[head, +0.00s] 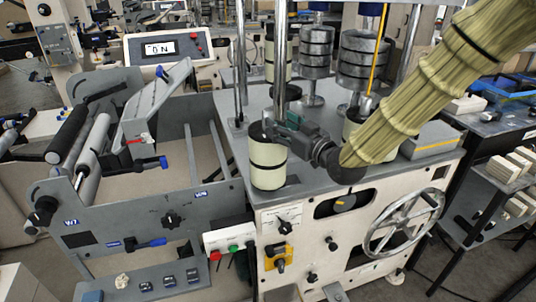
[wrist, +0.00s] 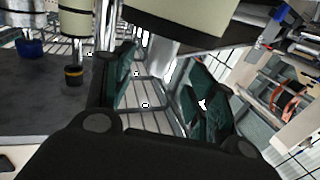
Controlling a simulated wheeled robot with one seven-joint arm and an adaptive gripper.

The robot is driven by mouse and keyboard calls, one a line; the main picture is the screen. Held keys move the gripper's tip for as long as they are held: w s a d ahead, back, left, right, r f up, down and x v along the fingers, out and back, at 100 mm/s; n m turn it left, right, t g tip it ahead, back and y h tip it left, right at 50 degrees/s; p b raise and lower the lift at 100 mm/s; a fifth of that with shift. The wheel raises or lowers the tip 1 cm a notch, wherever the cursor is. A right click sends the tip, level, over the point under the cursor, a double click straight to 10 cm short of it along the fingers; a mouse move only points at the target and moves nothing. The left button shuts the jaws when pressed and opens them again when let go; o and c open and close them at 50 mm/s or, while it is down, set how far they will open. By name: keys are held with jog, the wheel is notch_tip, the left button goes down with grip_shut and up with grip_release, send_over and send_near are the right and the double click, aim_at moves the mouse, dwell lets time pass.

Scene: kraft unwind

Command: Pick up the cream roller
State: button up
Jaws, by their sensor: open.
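A cream roller (head: 268,165) with black bands stands upright on the front left of the grey machine top. My gripper (head: 276,131) is at its upper right edge and covers part of its top in the head view. In the wrist view the gripper (wrist: 160,72) is open, its two green-padded fingers apart with nothing between them. A large cream cylinder (wrist: 205,22) with a dark end fills the top of that view, just beyond the fingers. I cannot tell whether a finger touches the roller.
Another cream cylinder (head: 275,60) stands behind, and one is partly hidden by my arm. Metal posts (head: 240,65) and grey stacked weights (head: 316,50) rise from the machine top. A handwheel (head: 405,222) is on its front. The unwind frame (head: 130,205) with rollers is at left.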

aim_at(272, 117)
jog(key=shift+p+x, duration=1.55)
jog(key=shift+x, duration=1.4)
jog(key=shift+w+a, duration=0.2)
jog(key=shift+w, duration=0.1)
grip_shut()
jog(key=shift+r, duration=0.15)
